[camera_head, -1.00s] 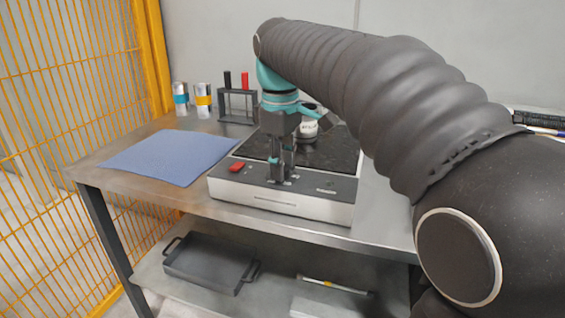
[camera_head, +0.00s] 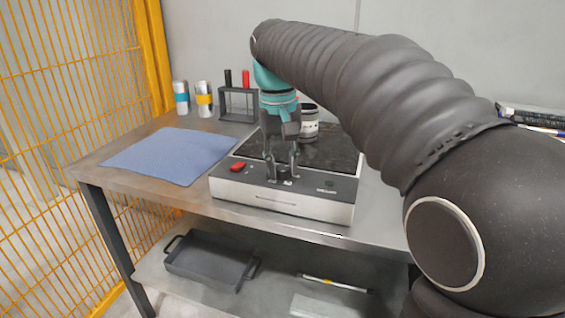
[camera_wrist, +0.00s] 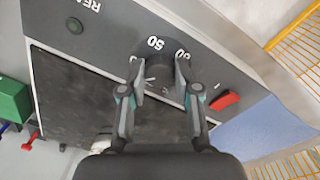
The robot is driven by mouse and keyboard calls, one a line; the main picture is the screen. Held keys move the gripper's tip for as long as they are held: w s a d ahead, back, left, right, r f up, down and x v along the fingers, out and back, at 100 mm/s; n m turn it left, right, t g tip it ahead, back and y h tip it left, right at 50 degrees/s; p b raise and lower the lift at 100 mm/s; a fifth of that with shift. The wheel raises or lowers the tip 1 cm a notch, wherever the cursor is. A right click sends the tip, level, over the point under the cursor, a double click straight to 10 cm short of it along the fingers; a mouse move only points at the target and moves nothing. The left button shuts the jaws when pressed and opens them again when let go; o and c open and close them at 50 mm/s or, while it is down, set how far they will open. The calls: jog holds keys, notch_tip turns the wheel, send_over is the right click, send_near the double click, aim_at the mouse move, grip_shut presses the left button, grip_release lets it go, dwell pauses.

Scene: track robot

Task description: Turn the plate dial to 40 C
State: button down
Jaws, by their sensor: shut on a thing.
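The hot plate (camera_head: 255,200) is a pale box with a black top and a dark front panel, standing on the metal table. Its dial (camera_wrist: 160,72) is a small dark knob on the panel; the wrist view shows the printed 50 beside it, with other numbers partly covered by the fingers. My gripper (camera_head: 282,176) points down over the panel with a finger on each side of the dial. In the wrist view my gripper (camera_wrist: 161,72) is shut on the dial. I cannot tell the exact setting. A red switch (camera_head: 238,167) sits left of the dial.
A white cup with dark bands (camera_head: 309,128) stands at the back of the plate, behind my gripper. A blue mat (camera_head: 168,155) lies to the left. A rack (camera_head: 238,104) and two banded containers (camera_head: 204,98) stand behind. A yellow mesh fence (camera_head: 75,120) is far left.

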aim_at(278, 167)
jog(key=shift+a+f+m, duration=0.1)
jog(key=shift+m, duration=2.1)
jog(key=c, duration=0.8)
grip_release()
jog(key=r, duration=1.2)
jog(key=shift+w+a, duration=0.1)
jog(key=shift+a, duration=0.25)
